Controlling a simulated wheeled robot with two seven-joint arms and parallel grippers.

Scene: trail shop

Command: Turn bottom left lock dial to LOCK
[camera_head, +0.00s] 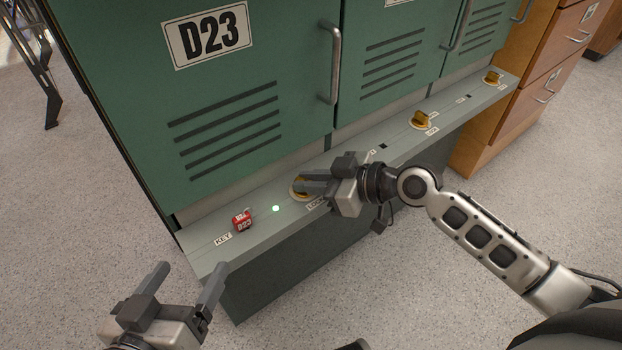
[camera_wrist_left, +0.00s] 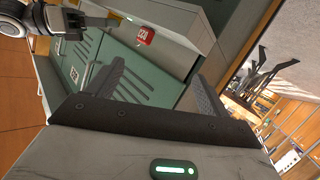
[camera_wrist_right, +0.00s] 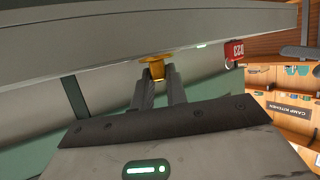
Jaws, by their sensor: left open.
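The bottom left lock dial (camera_head: 297,188) is a yellow knob on the grey ledge below green door D23. My right gripper (camera_head: 305,184) is at it from the right and hides much of it and part of the LOCK label (camera_head: 315,205). In the right wrist view, the dial (camera_wrist_right: 157,69) sits between the close-set fingertips (camera_wrist_right: 158,76), which look shut on its knob. The knob's exact pointing direction is hard to tell. My left gripper (camera_head: 190,272) is open and empty, low in front of the ledge's left end.
A red D23 key tag (camera_head: 242,220) stands in the ledge beside the KEY label (camera_head: 222,239). A green light (camera_head: 276,208) glows between tag and dial. Another yellow dial (camera_head: 421,119) is farther right. A door handle (camera_head: 335,65) stands above. The floor in front is clear.

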